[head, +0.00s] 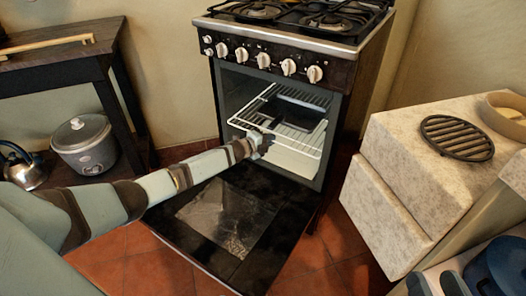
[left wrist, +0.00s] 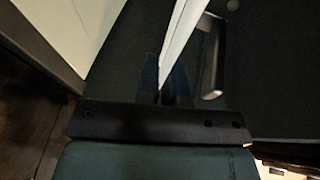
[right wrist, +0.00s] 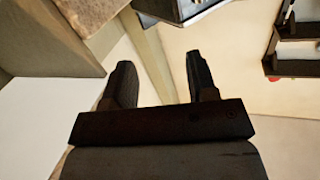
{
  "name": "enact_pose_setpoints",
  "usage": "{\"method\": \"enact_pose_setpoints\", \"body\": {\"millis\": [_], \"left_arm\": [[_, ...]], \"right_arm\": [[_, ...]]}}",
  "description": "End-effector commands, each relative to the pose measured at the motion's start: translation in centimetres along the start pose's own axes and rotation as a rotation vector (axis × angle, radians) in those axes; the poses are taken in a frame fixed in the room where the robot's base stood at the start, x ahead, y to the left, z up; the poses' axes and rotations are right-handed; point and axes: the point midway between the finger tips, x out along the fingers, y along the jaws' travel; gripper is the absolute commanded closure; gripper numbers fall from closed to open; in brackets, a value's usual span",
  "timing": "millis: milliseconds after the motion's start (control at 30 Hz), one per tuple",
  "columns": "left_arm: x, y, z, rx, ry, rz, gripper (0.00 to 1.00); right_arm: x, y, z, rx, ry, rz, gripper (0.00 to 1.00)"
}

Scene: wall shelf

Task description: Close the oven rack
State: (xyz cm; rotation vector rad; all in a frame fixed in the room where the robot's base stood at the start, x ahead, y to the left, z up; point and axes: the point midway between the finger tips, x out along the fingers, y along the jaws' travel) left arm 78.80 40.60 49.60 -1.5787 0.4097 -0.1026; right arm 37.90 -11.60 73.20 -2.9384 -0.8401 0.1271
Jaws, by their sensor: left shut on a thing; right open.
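The oven rack (head: 310,140) is a white wire rack in the open oven (head: 328,97), with its front part out toward the open door (head: 225,215). A dark pan (head: 297,103) shows at the rack, further back in the oven. My left gripper (head: 264,145) is at the rack's front edge, above the lowered door. In the left wrist view, my left gripper (left wrist: 166,82) is shut on a white bar of the rack (left wrist: 187,35). My right gripper (right wrist: 158,75) is open and empty in the right wrist view; I cannot make it out in the head view.
The stove top (head: 300,18) with burners and knobs is above the oven. A counter (head: 425,165) with a round black trivet (head: 457,137) stands at the right. A dark side table (head: 70,55), a grey cooker (head: 84,143) and a kettle (head: 22,167) are at the left.

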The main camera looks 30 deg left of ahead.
Motion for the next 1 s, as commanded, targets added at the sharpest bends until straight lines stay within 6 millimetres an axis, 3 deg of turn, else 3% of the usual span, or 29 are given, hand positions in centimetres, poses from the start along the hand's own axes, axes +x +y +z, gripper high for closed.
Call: {"method": "enact_pose_setpoints", "body": {"millis": [233, 667, 800, 1000], "left_arm": [[2.1, -0.4, 0.7, 0.0, -0.001, -0.001, 1.0], [2.5, -0.8, 0.9, 0.0, -0.004, -0.003, 1.0], [2.5, -0.8, 0.9, 0.0, -0.003, -0.003, 0.68], [2.4, -0.6, 0.8, 0.0, -0.002, -0.001, 0.68]], "right_arm": [[0.3, 0.6, 0.0, -0.07, 0.036, 0.003, 0.47], [0.3, 0.7, -0.1, -0.086, 0.041, 0.003, 0.47], [0.3, 0.7, -0.1, -0.085, 0.041, 0.003, 0.47], [0.3, 0.7, -0.1, -0.084, 0.042, 0.003, 0.47]]}}
